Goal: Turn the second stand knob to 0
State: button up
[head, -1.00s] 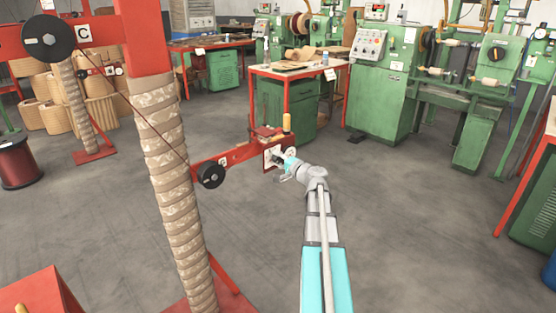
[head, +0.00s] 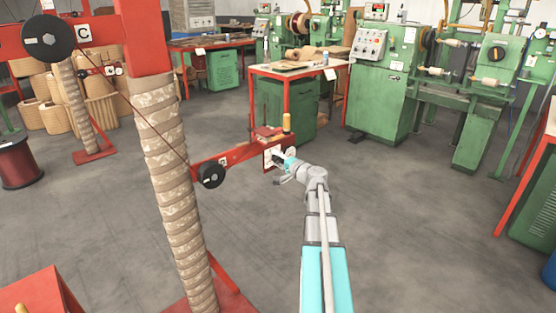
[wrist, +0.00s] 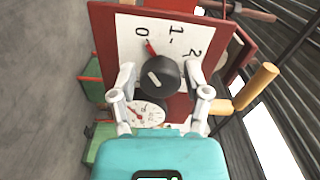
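The stand knob is a round black knob (wrist: 158,76) on a white dial plate (wrist: 127,38) in the wrist view. The plate shows 0, 1 and 2, and a red pointer (wrist: 151,48) above the knob points up and slightly left, toward the 0. My gripper (wrist: 163,96) is open, with one finger on each side of the knob. I cannot tell whether either finger touches it. In the head view my gripper (head: 284,171) is at the plate on the end of the red stand arm (head: 237,157); the knob is mostly hidden there.
A round gauge (wrist: 148,113) sits below the knob, and a wooden handle (wrist: 256,86) sticks out at right. A wrapped column (head: 172,175) and a black wheel (head: 211,174) stand left of my arm. Green machines (head: 385,95) are behind.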

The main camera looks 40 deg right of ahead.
jog(key=shift+s, duration=0.15)
jog(key=s, duration=1.1)
jog(key=shift+s+d, duration=0.35)
jog(key=shift+d, duration=0.1)
jog(key=w+a+f+n+g+y, duration=0.2)
jog(key=a+f+n+g, duration=0.15)
jog(key=a, duration=0.55)
jog(key=w+a+f+n+g+y, duration=0.1)
jog(key=a+f+n+g, duration=0.2)
jog(key=a, duration=0.6)
jog(key=w+a+f+n+g+y, duration=0.2)
jog(key=a+f+g, duration=0.15)
jog(key=a, duration=0.45)
jog(key=s+a+f+n+g+h, duration=0.3)
jog(key=s+a+f+g, duration=0.15)
jog(key=a, duration=0.45)
jog(key=s+a+f+n+g+h, duration=0.35)
jog(key=s+a, duration=0.25)
jog(key=a, duration=0.3)
notch_tip(320, 180, up, 28)
jog(key=p, duration=2.9)
jog(key=shift+w, duration=0.15)
jog(key=shift+a+r, duration=0.1)
